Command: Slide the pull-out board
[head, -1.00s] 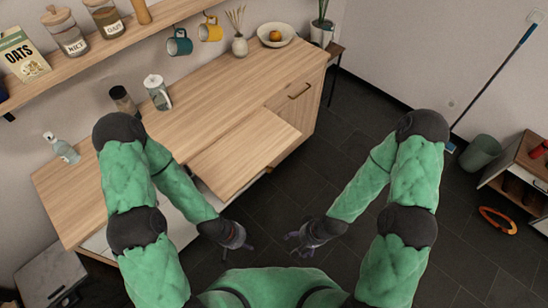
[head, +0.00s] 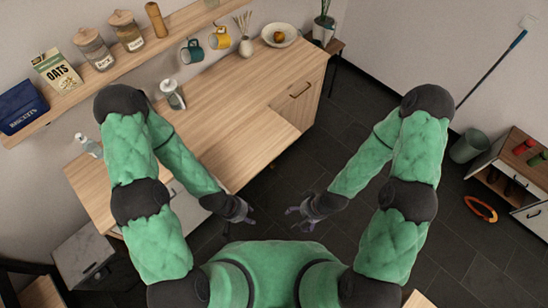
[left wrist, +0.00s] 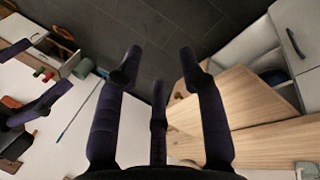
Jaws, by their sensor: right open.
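The pull-out board (head: 262,143) is a light wooden panel that juts out from the front of the wooden counter (head: 225,88). My left forearm passes close to its left end in the head view and hides part of the counter front. In the left wrist view the board (left wrist: 238,104) lies to the right of my fingers. My left gripper (head: 246,211) is open and empty, in front of the board and apart from it. My right gripper (head: 294,213) is open and empty over the dark floor.
A glass jar (head: 172,95), a spray bottle (head: 88,146) and a fruit bowl (head: 279,36) stand on the counter. Dark floor (head: 300,165) is clear between counter and bin (head: 468,147).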

